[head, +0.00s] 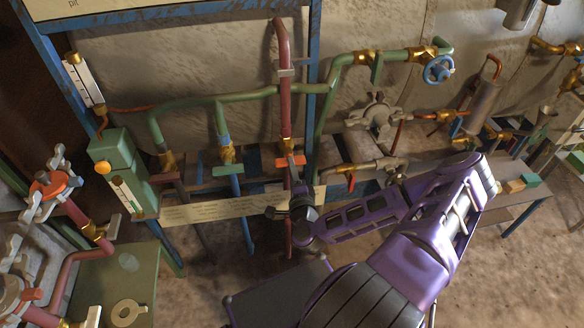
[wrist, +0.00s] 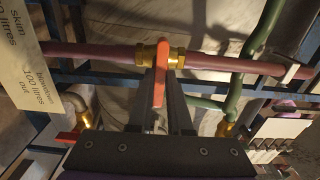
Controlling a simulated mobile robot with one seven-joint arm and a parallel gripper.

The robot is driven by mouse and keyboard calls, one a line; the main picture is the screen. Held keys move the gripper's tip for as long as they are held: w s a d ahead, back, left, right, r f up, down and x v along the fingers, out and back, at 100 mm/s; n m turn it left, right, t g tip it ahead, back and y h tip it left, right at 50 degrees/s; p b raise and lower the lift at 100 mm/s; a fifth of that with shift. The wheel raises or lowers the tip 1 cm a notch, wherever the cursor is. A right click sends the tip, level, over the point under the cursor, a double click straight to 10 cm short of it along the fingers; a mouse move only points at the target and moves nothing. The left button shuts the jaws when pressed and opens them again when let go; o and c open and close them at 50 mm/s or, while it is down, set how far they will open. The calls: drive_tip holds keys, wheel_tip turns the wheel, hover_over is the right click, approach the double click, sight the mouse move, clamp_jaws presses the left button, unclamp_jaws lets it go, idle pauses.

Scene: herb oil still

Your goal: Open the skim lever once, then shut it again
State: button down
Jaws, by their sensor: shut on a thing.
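The skim lever (wrist: 159,88) is a flat orange-red handle on a brass valve (wrist: 150,54) in a dull red pipe (wrist: 100,53). In the wrist view it stands crosswise to the pipe, between the two fingers of my gripper (wrist: 163,98). The fingers are shut on it. In the head view the lever (head: 290,160) shows as a short orange bar across the upright red pipe (head: 284,110). My gripper (head: 290,190) reaches it from below, its fingertips small and partly hidden by the wrist.
A paper label (wrist: 28,72) with "skim" and "blowdown" wording is left in the wrist view. A green pipe (wrist: 236,95) passes close on the right. Another red lever (head: 350,182) and a blue handwheel (head: 438,69) are to the right in the head view.

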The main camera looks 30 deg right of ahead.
drive_tip(key=shift+n, duration=0.3)
drive_tip(key=n, duration=1)
drive_tip(key=shift+r, duration=0.1)
idle(0.5)
drive_tip(key=c, duration=0.8)
unclamp_jaws()
drive_tip(key=shift+c, duration=0.2)
